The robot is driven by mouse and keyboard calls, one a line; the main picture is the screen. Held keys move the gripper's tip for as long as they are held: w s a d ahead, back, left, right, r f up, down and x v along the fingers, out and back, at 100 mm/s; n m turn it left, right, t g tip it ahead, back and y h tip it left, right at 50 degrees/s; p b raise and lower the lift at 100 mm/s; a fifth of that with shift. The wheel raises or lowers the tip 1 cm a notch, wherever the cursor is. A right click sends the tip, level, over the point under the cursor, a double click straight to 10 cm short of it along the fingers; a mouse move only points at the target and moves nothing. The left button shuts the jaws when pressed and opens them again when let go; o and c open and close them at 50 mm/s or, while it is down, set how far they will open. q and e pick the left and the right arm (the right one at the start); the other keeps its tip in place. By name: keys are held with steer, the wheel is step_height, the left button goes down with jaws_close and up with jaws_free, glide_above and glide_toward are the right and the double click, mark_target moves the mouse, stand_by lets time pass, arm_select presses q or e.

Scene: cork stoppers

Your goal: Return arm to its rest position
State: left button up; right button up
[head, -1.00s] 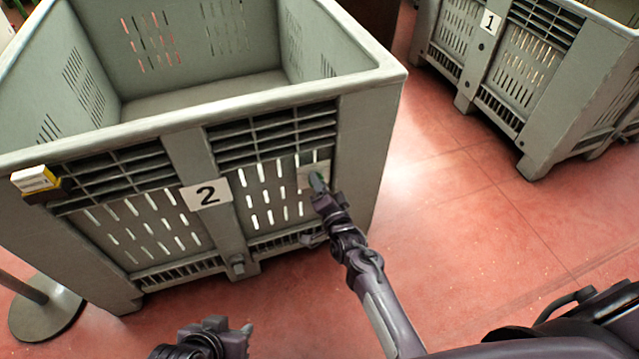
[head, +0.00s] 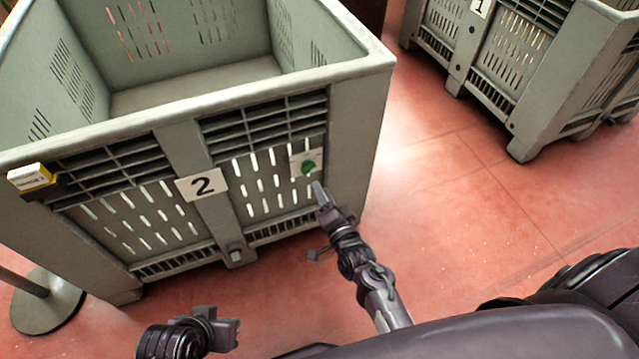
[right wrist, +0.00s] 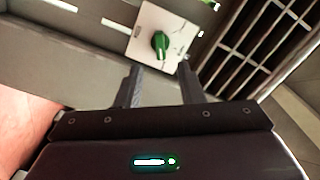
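A green knob on a pale square plate (head: 307,165) is on the front of the grey crate marked 2 (head: 365,140), near its right corner. My right gripper (head: 320,190) is just below and in front of the knob, apart from it. In the right wrist view its two fingers (right wrist: 160,70) are spread with nothing between them, and the green knob (right wrist: 160,44) shows beyond the fingertips. My left gripper (head: 228,328) is low in the head view, in front of the crate; its finger opening is not clear.
A second grey crate, marked 1 (head: 540,110), stands at the upper right. A small white and yellow box (head: 32,178) is at the crate's left front edge. A round stand base (head: 48,305) is at lower left. Red floor (head: 440,220) lies clear between the crates.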

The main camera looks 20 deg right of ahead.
stand_by(0.5)
